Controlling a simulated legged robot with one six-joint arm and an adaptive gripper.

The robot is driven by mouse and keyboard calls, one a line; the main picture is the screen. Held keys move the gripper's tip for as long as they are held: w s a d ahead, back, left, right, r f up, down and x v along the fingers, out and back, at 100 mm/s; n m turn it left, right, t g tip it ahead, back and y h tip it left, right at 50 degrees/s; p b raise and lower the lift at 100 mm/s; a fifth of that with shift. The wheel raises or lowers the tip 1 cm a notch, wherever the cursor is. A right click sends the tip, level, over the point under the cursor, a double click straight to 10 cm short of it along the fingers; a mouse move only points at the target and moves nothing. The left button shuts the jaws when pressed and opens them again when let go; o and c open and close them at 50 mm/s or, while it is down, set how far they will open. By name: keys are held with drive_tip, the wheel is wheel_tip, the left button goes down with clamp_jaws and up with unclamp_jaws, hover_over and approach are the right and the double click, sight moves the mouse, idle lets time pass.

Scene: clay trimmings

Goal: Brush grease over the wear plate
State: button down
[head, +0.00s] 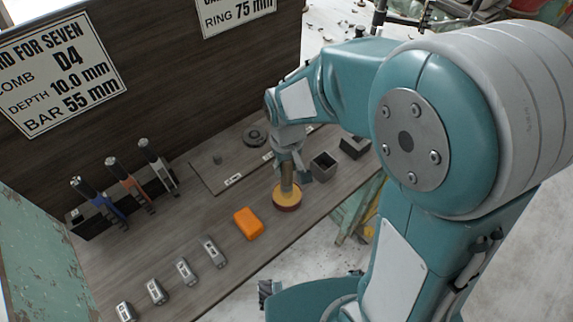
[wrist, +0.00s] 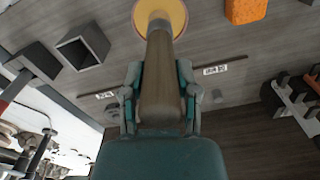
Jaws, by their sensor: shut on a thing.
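My gripper (head: 291,172) is shut on a brown, handle-like shaft (head: 287,184), which also shows between the fingers in the wrist view (wrist: 158,85). The shaft points down to a round, low pot (head: 287,204) with a yellow top and dark red side; the pot also shows in the wrist view (wrist: 178,12). The shaft's lower end meets the yellow surface, and any bristles are hidden. A dark flat panel (head: 215,172) with white labels lies behind, with a dark round disc (head: 254,138) on it. I cannot tell which part is the wear plate.
An orange block (head: 248,223) lies left of the pot. Several small metal pieces (head: 184,271) line the front edge. A rack (head: 96,225) holds three upright tools at left. A signed wall (head: 180,80) closes the back.

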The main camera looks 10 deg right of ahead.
drive_tip(key=shift+r, duration=3.45)
